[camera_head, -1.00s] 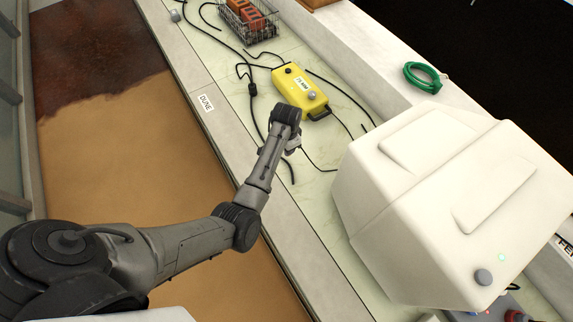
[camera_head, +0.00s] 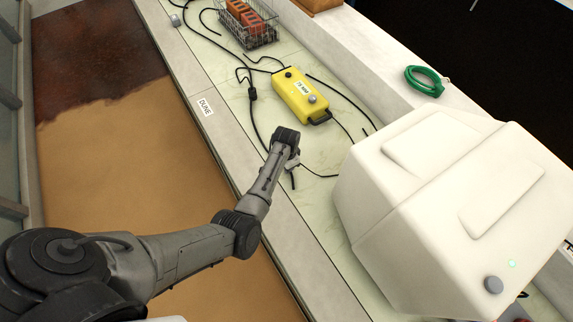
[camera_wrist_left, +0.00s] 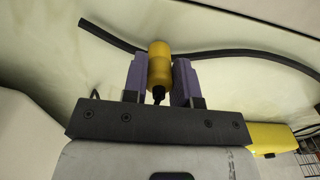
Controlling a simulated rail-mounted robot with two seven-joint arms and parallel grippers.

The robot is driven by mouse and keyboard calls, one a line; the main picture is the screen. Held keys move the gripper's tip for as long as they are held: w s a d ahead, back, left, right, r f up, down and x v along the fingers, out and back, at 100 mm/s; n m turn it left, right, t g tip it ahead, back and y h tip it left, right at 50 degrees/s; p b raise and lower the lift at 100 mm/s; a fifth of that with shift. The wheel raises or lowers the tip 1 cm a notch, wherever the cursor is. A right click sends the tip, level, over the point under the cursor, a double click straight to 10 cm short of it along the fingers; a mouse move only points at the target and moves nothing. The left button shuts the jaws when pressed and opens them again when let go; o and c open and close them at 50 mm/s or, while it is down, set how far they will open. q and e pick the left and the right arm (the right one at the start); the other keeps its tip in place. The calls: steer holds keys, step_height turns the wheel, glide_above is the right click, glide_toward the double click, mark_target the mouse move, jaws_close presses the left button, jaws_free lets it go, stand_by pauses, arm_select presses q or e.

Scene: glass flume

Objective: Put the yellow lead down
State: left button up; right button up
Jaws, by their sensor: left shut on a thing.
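The yellow lead (camera_wrist_left: 159,66) shows in the left wrist view as a yellow cylindrical plug with a dark tip. My left gripper (camera_wrist_left: 160,80) is shut on it, one purple finger on each side. In the head view this gripper (camera_head: 292,161) is over the pale green bench top (camera_head: 325,150), just below the yellow box; the plug cannot be made out there. I cannot tell whether the plug touches the bench. A black cable passes behind the plug in the wrist view. My right gripper is not in view.
The yellow box (camera_head: 297,92) with a black handle lies beyond the gripper, with loose black cables (camera_head: 252,100) around it. A wire basket (camera_head: 262,38) stands at the back. A large white case (camera_head: 440,190) is on the right. A green coil (camera_head: 424,80) lies on the ledge.

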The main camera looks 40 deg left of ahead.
arm_select(q)
steer(key=shift+f, duration=0.2)
steer(key=o, duration=0.9)
step_height(320, 180, up, 12)
steer(key=shift+r+p, duration=0.25)
steer(key=shift+p, duration=1)
steer(key=s+d+f+n+t+y, duration=0.1)
steer(key=s, duration=0.7)
steer(key=s+d+f+t+y, duration=0.1)
steer(key=s+f, duration=0.1)
steer(key=s, duration=0.5)
steer(key=s+d+r, duration=0.2)
steer(key=s+d, duration=0.1)
steer(key=s, duration=0.2)
steer(key=s+d+r+t+h, duration=0.1)
steer(key=s+d+r, duration=0.1)
steer(key=s, duration=0.4)
steer(key=s+d+r+h, duration=0.1)
steer(key=s+d+r, duration=0.1)
steer(key=s+d, duration=0.2)
steer(key=shift+s+d+r+t, duration=0.15)
steer(key=shift+s+t, duration=0.15)
steer(key=shift+s, duration=0.4)
